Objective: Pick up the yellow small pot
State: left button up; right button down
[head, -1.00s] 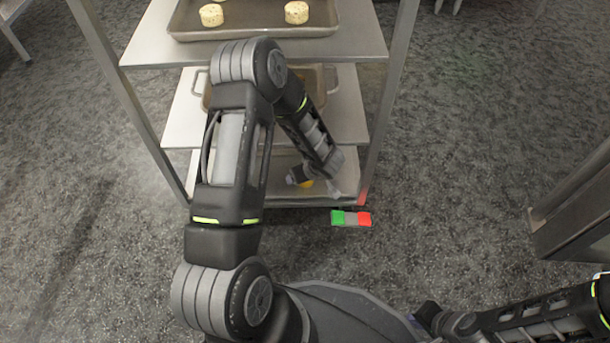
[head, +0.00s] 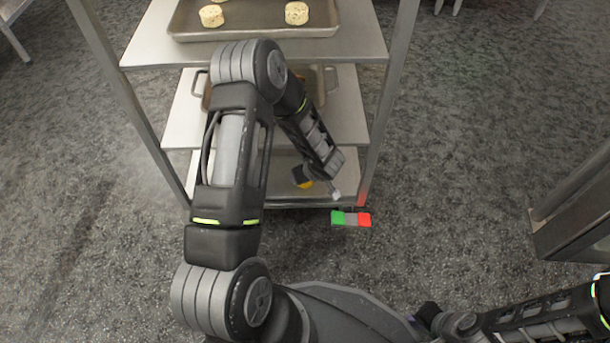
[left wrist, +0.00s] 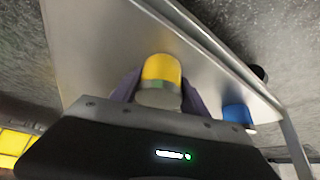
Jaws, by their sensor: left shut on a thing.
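The yellow small pot (left wrist: 161,72) is between the two dark fingers of my left gripper (left wrist: 160,90) in the left wrist view. The fingers are shut on its sides, and its lower, greyish part faces the camera. In the head view only a small yellow patch of the pot (head: 305,184) shows below my left forearm, at the front of the lowest shelf. My left fingers are mostly hidden there. My right arm lies at the lower right of the head view, and its fingertips cannot be made out.
The metal rack (head: 355,50) holds a tray (head: 250,32) with pale round pieces above. A green, grey and red block (head: 351,218) shows before the rack. Floor at left is clear.

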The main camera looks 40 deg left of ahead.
pick_arm(q)
jog(key=shift+c, duration=1.3)
jog(key=shift+r, duration=0.1)
jog(key=shift+r+p, duration=0.3)
jog(key=shift+p, duration=0.25)
jog(key=s+d+p, duration=0.2)
jog(key=s+d, duration=0.2)
jog(key=d, duration=0.3)
jog(key=s+d+p, duration=0.2)
jog(key=s+d, duration=0.3)
jog(key=d, duration=0.3)
jog(key=shift+d, duration=0.3)
jog(key=shift+f, duration=0.1)
